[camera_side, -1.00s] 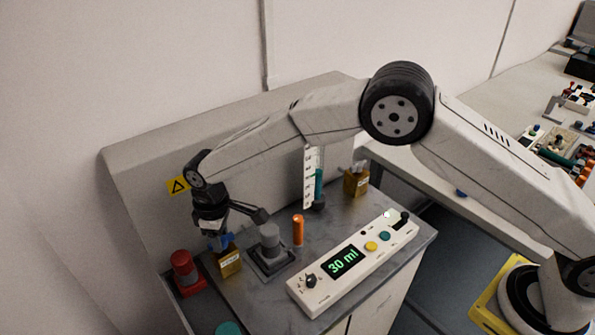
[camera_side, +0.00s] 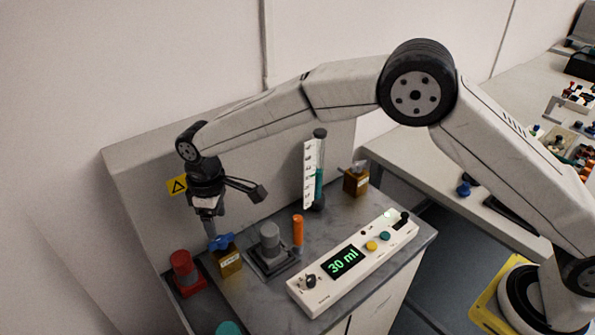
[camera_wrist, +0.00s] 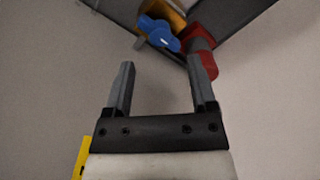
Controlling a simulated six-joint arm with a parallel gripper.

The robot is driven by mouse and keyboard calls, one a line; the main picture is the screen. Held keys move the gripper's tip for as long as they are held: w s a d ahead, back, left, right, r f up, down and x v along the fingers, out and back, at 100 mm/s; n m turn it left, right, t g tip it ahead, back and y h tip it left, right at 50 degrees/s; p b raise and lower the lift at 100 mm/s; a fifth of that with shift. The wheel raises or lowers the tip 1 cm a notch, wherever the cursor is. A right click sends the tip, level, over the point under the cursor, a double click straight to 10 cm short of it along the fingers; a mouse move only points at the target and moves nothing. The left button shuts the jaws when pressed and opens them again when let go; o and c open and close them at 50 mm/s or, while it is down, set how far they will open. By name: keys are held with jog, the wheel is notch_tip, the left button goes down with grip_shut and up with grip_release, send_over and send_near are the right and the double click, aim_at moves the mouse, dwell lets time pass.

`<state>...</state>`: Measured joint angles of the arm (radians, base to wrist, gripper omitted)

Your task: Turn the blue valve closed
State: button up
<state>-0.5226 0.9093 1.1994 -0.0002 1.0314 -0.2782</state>
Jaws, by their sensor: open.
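The blue valve (camera_side: 222,241) is a blue handle on top of a small brass-coloured block (camera_side: 230,263) near the left end of the bench. In the wrist view the blue valve (camera_wrist: 160,34) shows beyond the fingertips, with the brass block (camera_wrist: 176,14) behind it. My gripper (camera_side: 210,232) hangs above and slightly left of the valve in the side view. In the wrist view my gripper (camera_wrist: 161,64) has its two fingers apart with nothing between them. I cannot tell from the side view whether a fingertip touches the handle.
A red button (camera_side: 184,268) stands left of the valve. A grey cylinder on a plate (camera_side: 270,245) and an orange tube (camera_side: 298,230) stand to the right. A white panel (camera_side: 345,262) reads 30 ml. Behind are a measuring cylinder (camera_side: 319,175) and another brass block (camera_side: 356,182).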

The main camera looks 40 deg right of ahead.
jog(key=shift+r, duration=1.1)
jog(key=shift+d, duration=0.3)
jog(key=s+d+r+m, duration=0.2)
jog(key=d+m, duration=0.1)
jog(key=d, duration=0.7)
jog(key=s+d+f+m+t, duration=0.1)
jog(key=s+d+m, duration=0.5)
jog(key=s+d, duration=1.2)
jog(key=shift+s+f+t, duration=0.15)
jog(key=shift+s+t, duration=0.65)
jog(key=shift+s, duration=0.15)
jog(key=shift+d, duration=0.1)
